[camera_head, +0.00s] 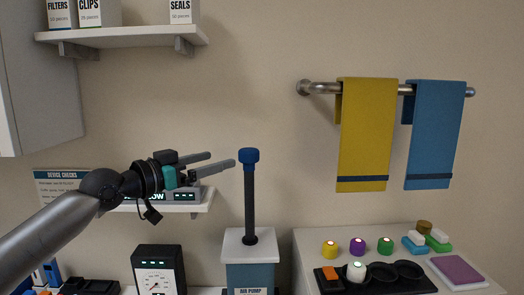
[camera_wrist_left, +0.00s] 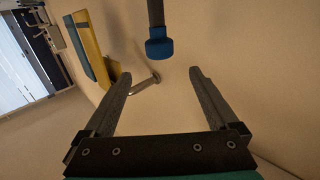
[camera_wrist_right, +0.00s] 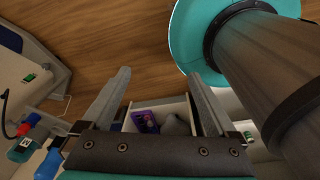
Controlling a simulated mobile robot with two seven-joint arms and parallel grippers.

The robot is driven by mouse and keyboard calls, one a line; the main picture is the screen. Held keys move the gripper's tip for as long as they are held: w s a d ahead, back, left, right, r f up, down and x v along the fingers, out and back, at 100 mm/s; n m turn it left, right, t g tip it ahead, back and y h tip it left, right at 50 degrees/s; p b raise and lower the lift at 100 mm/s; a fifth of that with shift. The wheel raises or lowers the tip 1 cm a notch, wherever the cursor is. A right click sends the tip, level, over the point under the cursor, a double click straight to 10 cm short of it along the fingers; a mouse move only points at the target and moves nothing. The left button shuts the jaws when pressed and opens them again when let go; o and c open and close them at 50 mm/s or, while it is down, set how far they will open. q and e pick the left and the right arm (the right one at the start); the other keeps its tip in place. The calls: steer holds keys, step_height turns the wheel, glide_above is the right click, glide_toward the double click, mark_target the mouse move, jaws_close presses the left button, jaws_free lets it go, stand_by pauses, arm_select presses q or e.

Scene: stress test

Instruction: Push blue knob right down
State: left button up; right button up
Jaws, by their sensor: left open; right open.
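The blue knob (camera_head: 249,158) tops a dark upright rod (camera_head: 250,205) that rises out of a box with a white top and blue front (camera_head: 248,272), labelled AIR PUMP. The rod stands well out of the box. My left gripper (camera_head: 222,160) is open and empty, its fingertips just left of the knob at about its height. In the left wrist view the blue knob (camera_wrist_left: 159,47) lies beyond the fingertips, between their lines and apart from them. My right gripper (camera_wrist_right: 160,90) is open and empty in the right wrist view, over an open drawer; the head view does not show it.
A gauge box (camera_head: 158,270) stands left of the pump, with a small shelf (camera_head: 185,205) behind my left gripper. A counter (camera_head: 310,250) with coloured knobs and a black tray (camera_head: 400,280) is at right. Yellow (camera_head: 365,130) and blue (camera_head: 434,130) towels hang above.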

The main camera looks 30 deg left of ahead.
mark_target(252, 148)
arm_select(q)
steer(key=p+x, duration=0.1)
steer(key=x, duration=0.2)
steer(key=shift+w, duration=0.2)
steer(key=shift+w+p, duration=0.25)
steer(key=shift+p, duration=0.05)
steer(key=shift+p+x, duration=0.4)
steer(key=shift+x, duration=0.4)
steer(key=shift+p+x, duration=0.55)
steer(key=shift+x, duration=0.8)
steer(key=p+x, duration=0.1)
steer(key=x, duration=0.3)
steer(key=shift+w, duration=0.2)
steer(key=shift+x, duration=0.95)
arm_select(e)
steer(key=shift+s+a+r, duration=0.1)
steer(key=shift+s+r, duration=0.1)
steer(key=shift+r, duration=0.65)
steer(key=shift+s+a+r, duration=0.1)
steer(key=shift+s+r, duration=0.1)
steer(key=shift+r, duration=0.65)
steer(key=shift+s+a+r, duration=0.1)
steer(key=shift+s+r, duration=0.1)
steer(key=shift+r, duration=0.65)
arm_select(q)
steer(key=shift+d+f, duration=0.1)
